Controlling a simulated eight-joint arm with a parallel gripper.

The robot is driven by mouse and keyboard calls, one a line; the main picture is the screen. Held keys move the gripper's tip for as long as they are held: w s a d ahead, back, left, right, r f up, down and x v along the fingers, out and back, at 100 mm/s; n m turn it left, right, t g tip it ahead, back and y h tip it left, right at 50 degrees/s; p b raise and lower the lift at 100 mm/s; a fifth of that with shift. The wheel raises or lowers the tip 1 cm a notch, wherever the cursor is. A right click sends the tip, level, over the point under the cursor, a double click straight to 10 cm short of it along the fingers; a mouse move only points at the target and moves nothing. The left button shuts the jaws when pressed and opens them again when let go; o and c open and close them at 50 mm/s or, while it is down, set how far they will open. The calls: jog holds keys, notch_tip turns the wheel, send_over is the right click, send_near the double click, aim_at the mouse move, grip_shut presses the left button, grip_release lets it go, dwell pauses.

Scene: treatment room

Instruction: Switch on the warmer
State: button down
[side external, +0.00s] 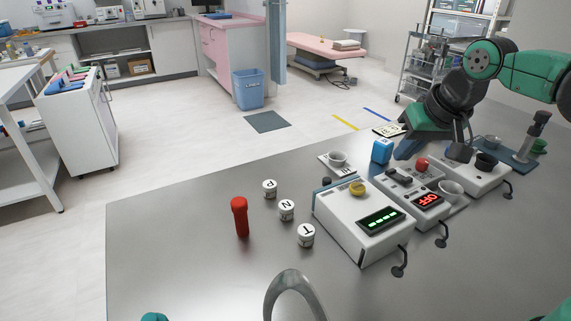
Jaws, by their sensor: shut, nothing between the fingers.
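Several white control units stand in a row at the right of the steel table; none has a readable name, so I cannot tell which is the warmer. The middle unit (394,190) has a red display (428,200) reading OFF, a black slider-like control (398,176) and a red button (421,164). The front unit (345,216) has a yellow knob (357,188) and a display with green bars (380,220). The rear unit (487,178) has a black knob (486,161). My gripper (458,151) is shut and empty, above and behind the units; its tips are partly unclear.
A red cylinder (240,217) and white lettered pieces (287,209) stand left of the units. A grey arch (293,280) rises at the front edge. The table's left part is clear.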

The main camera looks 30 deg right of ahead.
jog(key=w+d+r+m+g, duration=0.3)
jog(key=w+d+m, duration=0.2)
jog(key=d+m, duration=0.15)
jog(key=m+g, duration=0.3)
jog(key=m, duration=0.4)
send_over(408, 178)
jog(key=w+a, duration=0.1)
jog(key=w, duration=0.1)
jog(key=shift+w+d+f+m+g+y, duration=0.1)
jog(key=shift+d+f+m+g+y, duration=0.2)
jog(key=shift+d+f+g, duration=0.1)
jog(key=f, duration=0.4)
jog(key=s+f, duration=0.1)
jog(key=f, duration=0.4)
jog(key=s+f, duration=0.1)
jog(key=f, duration=0.4)
jog(key=shift+r, duration=0.1)
